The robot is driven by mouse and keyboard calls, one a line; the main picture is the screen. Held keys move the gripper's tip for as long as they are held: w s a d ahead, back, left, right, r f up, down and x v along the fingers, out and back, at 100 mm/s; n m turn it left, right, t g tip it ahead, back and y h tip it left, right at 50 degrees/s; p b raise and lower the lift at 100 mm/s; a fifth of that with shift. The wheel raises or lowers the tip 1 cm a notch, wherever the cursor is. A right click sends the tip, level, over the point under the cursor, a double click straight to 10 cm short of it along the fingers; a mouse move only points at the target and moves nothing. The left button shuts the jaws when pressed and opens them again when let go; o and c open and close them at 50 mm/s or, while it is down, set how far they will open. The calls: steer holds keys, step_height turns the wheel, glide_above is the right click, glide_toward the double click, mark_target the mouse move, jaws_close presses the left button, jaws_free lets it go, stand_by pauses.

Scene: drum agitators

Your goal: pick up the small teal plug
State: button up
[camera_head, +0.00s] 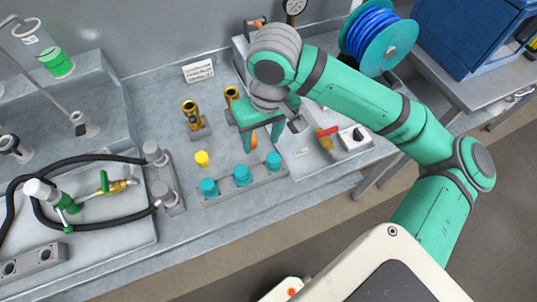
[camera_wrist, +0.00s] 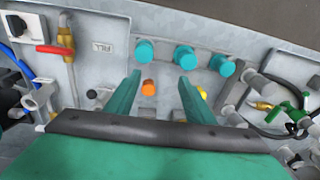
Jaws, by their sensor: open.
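Three teal plugs stand in a row on a grey strip (camera_head: 224,184) near the bench's front edge: a left one (camera_head: 208,187), a middle one (camera_head: 242,176) and a right one (camera_head: 273,161). I cannot tell clearly which is the smallest. In the wrist view the row runs along the top, mirrored: the right plug (camera_wrist: 143,51), the middle plug (camera_wrist: 184,57) and the left plug (camera_wrist: 222,65). My gripper (camera_head: 262,146) is open and empty, pointing down behind the row. Its fingertips (camera_wrist: 160,76) spread on either side of an orange plug (camera_wrist: 148,87), apart from the teal plugs.
A yellow plug (camera_head: 202,158) stands left of my gripper. Brass fittings (camera_head: 192,114) rise behind it. A valve with a red handle (camera_head: 329,131) is to the right. Black hoses (camera_head: 100,158) and a grey fitting block (camera_head: 166,184) lie left of the plug row.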

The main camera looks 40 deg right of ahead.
mark_target(274, 158)
steer(key=shift+s+d+r+g, duration=0.1)
steer(key=shift+s+d+g, duration=0.3)
steer(key=shift+s+d, duration=0.6)
steer(key=shift+d+f+m+h, duration=0.25)
steer(key=shift+f+m+h, duration=0.05)
steer(key=shift+f, duration=0.05)
step_height(274, 158, down, 5)
steer(key=shift+w+f, duration=0.15)
steer(key=shift+f, duration=2.4)
steer(key=c, duration=1.1)
